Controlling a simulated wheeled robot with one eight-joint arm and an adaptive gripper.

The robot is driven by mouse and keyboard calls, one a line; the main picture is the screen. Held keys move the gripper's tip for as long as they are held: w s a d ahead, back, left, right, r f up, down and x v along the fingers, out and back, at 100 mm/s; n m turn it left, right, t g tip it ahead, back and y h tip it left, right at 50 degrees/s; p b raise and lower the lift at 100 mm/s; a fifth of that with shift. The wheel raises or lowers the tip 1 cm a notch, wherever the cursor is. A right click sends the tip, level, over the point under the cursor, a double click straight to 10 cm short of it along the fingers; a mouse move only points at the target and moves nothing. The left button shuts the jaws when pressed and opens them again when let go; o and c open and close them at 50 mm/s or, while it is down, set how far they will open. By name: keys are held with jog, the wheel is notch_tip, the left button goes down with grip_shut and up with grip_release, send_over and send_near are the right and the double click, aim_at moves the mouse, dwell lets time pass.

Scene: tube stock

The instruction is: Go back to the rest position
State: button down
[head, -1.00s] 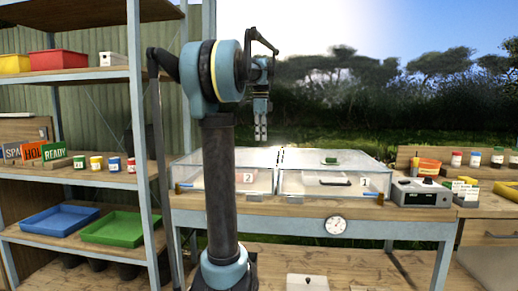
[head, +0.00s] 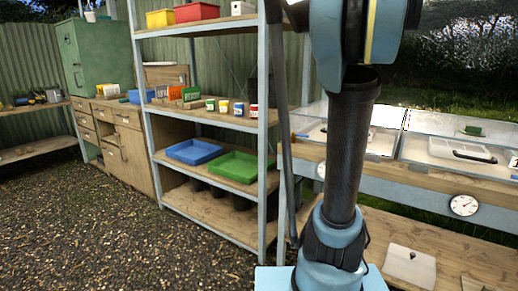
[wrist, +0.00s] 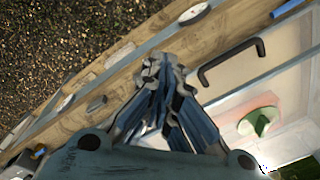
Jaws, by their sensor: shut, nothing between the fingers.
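My gripper (wrist: 160,72) shows in the wrist view with its fingers together and nothing between them. Below it in that view are the wooden edge of the bench (wrist: 125,82) and a dark bar handle (wrist: 232,60) on a pale box front. In the head view my arm rises at right of centre and leaves the top of the picture, so my gripper is hidden there.
Clear-lidded boxes (head: 400,118) stand on the bench at right, with a round dial (head: 464,205) on its front. A shelf rack (head: 262,150) holds a blue tray (head: 194,151) and a green tray (head: 232,177). Gravel floor (head: 110,235) lies open at left.

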jog(key=s+a+f+n, duration=0.5)
jog(key=s+f, duration=0.1)
jog(key=f, duration=0.3)
jog(key=s+a+f+n, duration=0.5)
jog(key=s+f+n, duration=0.1)
jog(key=f, duration=0.4)
jog(key=s+a+f+n+t, duration=0.1)
jog(key=s+a+f+n, duration=0.4)
jog(key=f, duration=0.4)
jog(key=shift+s+a+f, duration=0.4)
jog(key=shift+s+a, duration=0.2)
jog(key=shift+s, duration=0.6)
jog(key=shift+w+f, duration=0.2)
jog(key=shift+w, duration=0.25)
